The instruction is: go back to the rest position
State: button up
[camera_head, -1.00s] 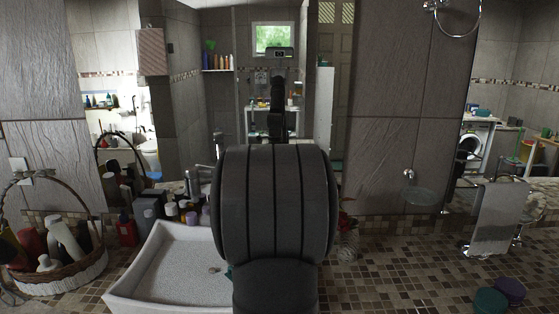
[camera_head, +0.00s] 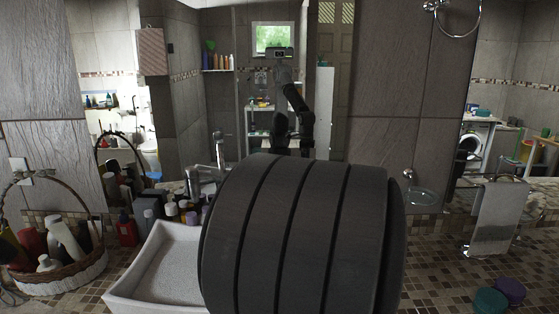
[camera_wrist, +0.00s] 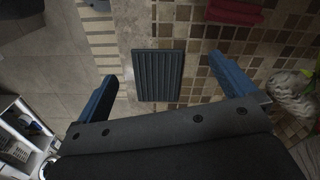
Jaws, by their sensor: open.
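My gripper shows in the wrist view (camera_wrist: 170,92) with its two blue fingers spread wide apart. Nothing is between the fingertips except the view of the surface beyond. It is open and empty. In the head view my own dark arm link fills the lower middle and hides the right part of the sink, and the gripper itself is hidden there. A dark ribbed rectangular pad (camera_wrist: 158,75) lies on the tiled surface beyond the fingers in the wrist view.
A white sink (camera_head: 150,270) stands at the lower left beside a wicker basket of bottles (camera_head: 75,270). Several bottles (camera_head: 170,210) stand behind the sink. A towel on a stand (camera_head: 497,215) and two round lidded things (camera_head: 490,300) are at right. Folded red cloth (camera_wrist: 235,12) shows in the wrist view.

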jog(key=s+d+f+m, duration=0.1)
jog(key=s+d+m, duration=0.25)
jog(key=s, duration=0.35)
jog(key=w+a+f, duration=0.3)
jog(key=shift+w+a+f+n, duration=0.2)
jog(key=shift+w+f+n, duration=0.15)
jog(key=shift+w, duration=0.05)
dwell(1.2)
